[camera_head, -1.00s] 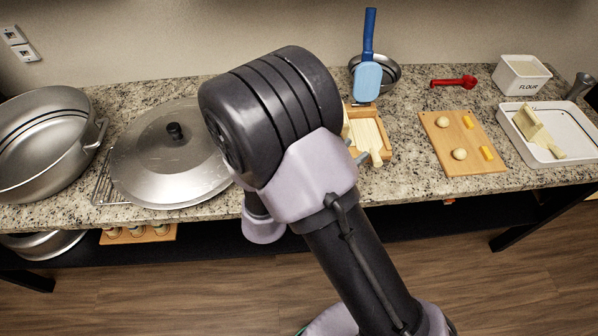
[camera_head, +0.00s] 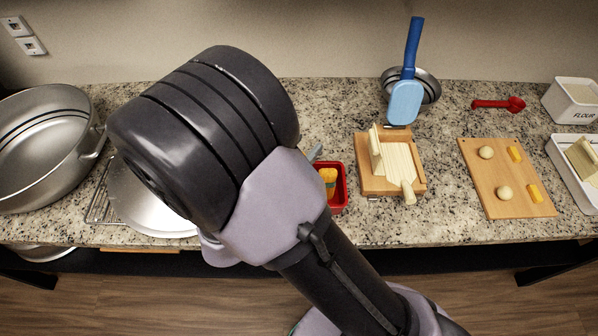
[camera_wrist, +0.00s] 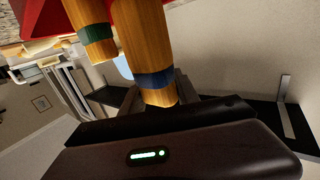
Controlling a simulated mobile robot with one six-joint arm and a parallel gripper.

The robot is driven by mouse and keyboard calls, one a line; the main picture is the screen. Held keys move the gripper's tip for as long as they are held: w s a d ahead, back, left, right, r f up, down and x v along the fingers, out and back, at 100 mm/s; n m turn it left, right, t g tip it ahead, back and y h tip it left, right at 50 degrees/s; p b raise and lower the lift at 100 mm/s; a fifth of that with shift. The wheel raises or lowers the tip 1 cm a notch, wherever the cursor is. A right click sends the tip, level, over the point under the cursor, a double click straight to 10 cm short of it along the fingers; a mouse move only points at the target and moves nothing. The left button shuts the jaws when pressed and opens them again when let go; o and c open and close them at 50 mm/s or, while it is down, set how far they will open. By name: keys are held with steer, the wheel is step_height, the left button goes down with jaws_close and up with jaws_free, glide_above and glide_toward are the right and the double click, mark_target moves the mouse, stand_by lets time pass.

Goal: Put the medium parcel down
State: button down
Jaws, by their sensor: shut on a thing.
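My gripper (camera_wrist: 172,96) is shut on a wooden, rod-like parcel with a blue band (camera_wrist: 155,80), which I take as the medium parcel. A similar wooden piece with a green band (camera_wrist: 96,32) is beside it in the wrist view. A red container (camera_head: 342,188) stands near the counter's front edge in the head view, with a yellow-orange piece (camera_head: 328,176) inside. Its red side also shows at the top left of the wrist view (camera_wrist: 35,18). My arm hides most of the gripper and the held parcel in the head view. Whether the parcel touches anything is unclear.
A wooden press (camera_head: 375,188) stands right of the red container, then a board with dough balls (camera_head: 485,180). A metal bowl (camera_head: 430,92) with a blue spatula (camera_head: 405,100) is behind. A pot (camera_head: 40,160) and a partly hidden lid (camera_head: 140,205) are left.

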step_height(320, 180, down, 6)
steer(key=shift+s+r+b, duration=0.15)
steer(key=shift+r+b, duration=0.05)
steer(key=shift+b, duration=0.9)
steer(key=shift+r, duration=0.2)
steer(key=shift+f, duration=0.15)
steer(key=c, duration=1.2)
jaws_free()
